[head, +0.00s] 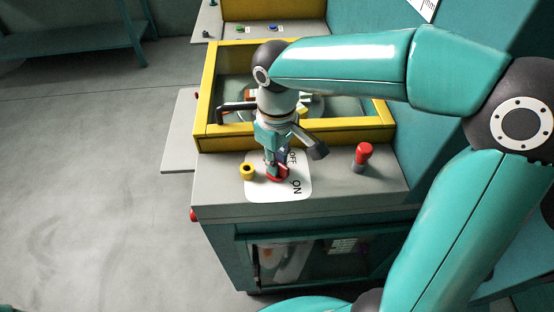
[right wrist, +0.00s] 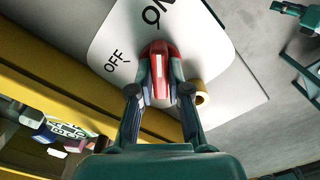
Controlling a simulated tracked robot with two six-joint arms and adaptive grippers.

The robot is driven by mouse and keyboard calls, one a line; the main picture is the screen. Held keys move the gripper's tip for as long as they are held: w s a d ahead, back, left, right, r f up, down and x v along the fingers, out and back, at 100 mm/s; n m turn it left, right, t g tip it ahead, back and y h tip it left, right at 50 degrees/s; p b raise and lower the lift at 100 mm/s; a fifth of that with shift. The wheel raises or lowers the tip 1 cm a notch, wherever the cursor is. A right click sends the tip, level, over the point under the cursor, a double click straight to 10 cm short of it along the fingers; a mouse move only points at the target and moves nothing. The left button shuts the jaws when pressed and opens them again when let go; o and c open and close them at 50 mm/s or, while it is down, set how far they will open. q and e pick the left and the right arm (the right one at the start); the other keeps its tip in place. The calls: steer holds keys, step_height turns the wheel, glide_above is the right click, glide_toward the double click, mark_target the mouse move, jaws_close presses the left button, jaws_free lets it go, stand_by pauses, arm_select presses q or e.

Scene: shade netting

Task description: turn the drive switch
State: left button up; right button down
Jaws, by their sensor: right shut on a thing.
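The drive switch is a red knob (head: 277,173) on a white plate (head: 303,189) marked OFF and ON, on the grey top of a teal cabinet. My right gripper (head: 276,166) comes down over the knob from above and is shut on it. In the right wrist view the red knob (right wrist: 158,68) sits between the two fingers of my right gripper (right wrist: 158,85), with the OFF and ON words beyond it on the white plate (right wrist: 120,35). The gripper hides part of the knob in the head view. My left gripper is not in view.
A yellow ring-shaped button (head: 247,171) stands just left of the knob. A red-topped lever (head: 363,155) stands to the right. A yellow-framed box (head: 208,100) with a black handle lies behind. Open floor (head: 90,190) is at the left.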

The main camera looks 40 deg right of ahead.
steer(key=shift+w+d+r, duration=0.1)
steer(key=shift+r, duration=0.05)
steer(key=c, duration=1.1)
jaws_free()
step_height(320, 180, up, 12)
steer(key=shift+f, duration=0.15)
